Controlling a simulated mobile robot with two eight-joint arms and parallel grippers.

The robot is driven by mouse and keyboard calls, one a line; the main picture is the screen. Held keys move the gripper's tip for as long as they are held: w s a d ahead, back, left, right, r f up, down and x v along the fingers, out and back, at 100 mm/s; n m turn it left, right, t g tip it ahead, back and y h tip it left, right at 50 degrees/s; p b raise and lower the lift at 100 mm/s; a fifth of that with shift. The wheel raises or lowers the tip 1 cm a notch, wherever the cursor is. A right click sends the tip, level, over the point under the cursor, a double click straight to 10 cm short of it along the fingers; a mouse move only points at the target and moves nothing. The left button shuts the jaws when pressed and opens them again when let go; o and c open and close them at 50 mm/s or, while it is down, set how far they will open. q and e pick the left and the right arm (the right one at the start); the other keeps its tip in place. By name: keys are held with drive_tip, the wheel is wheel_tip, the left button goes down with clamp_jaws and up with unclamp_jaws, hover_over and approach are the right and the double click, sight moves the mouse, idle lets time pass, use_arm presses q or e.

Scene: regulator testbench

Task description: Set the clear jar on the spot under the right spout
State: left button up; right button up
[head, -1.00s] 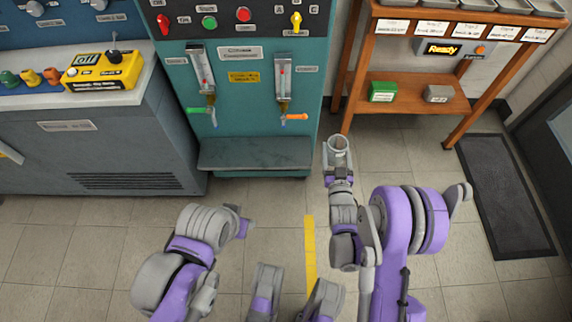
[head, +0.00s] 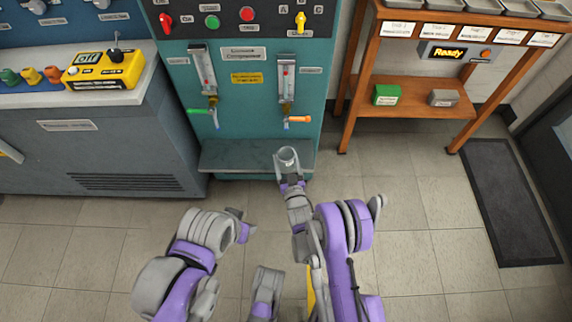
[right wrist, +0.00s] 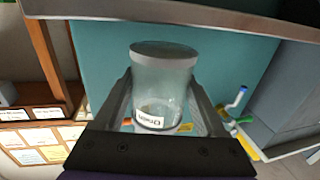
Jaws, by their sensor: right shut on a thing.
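The clear jar (head: 287,158) is held upright by my right gripper (head: 288,172) in the head view, at the right end of the grey shelf's (head: 225,157) front edge. In the right wrist view the jar (right wrist: 163,85) sits between both fingers, its grey end towards the shelf edge (right wrist: 180,18). I cannot tell whether it touches the shelf. The right spout with the orange handle (head: 298,119) is above and behind the jar in the picture. The spot beneath it is not clearly visible. My left gripper (head: 245,230) is low, left of centre, its fingers unclear.
The left spout has a green handle (head: 198,111). A grey cabinet (head: 95,145) with a yellow box (head: 103,70) stands to the left. A wooden rack (head: 420,108) stands to the right. Floor in front of the shelf is open around my arms.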

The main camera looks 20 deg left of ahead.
sight(292, 169)
drive_tip(key=shift+w+d+b+x, duration=0.1)
drive_tip(key=shift+d+x, duration=0.05)
drive_tip(key=shift+x, duration=0.65)
drive_tip(key=shift+w+d+b+x, duration=0.1)
drive_tip(key=shift+d+x, duration=0.05)
drive_tip(key=shift+x, duration=0.6)
drive_tip(key=shift+w+d+b+x, duration=0.1)
drive_tip(key=shift+d+x, duration=0.05)
drive_tip(key=shift+x, duration=0.65)
drive_tip(key=shift+w+a+f+b, duration=0.15)
drive_tip(key=shift+w+f+b, duration=0.15)
drive_tip(key=shift+w+b, duration=0.25)
drive_tip(key=shift+w+a+f+b, duration=0.15)
drive_tip(key=shift+w+f+b, duration=0.15)
drive_tip(key=shift+w+b, duration=0.25)
drive_tip(key=shift+w+a, duration=0.1)
drive_tip(key=shift+w, duration=0.3)
drive_tip(key=shift+f+b, duration=0.4)
drive_tip(key=shift+b, duration=0.15)
drive_tip(key=o, duration=1.4)
drive_tip(key=shift+c, duration=0.2)
drive_tip(key=p+v, duration=0.1)
drive_tip(key=v, duration=1)
drive_tip(key=shift+a+p, duration=0.1)
drive_tip(key=shift+p, duration=0.3)
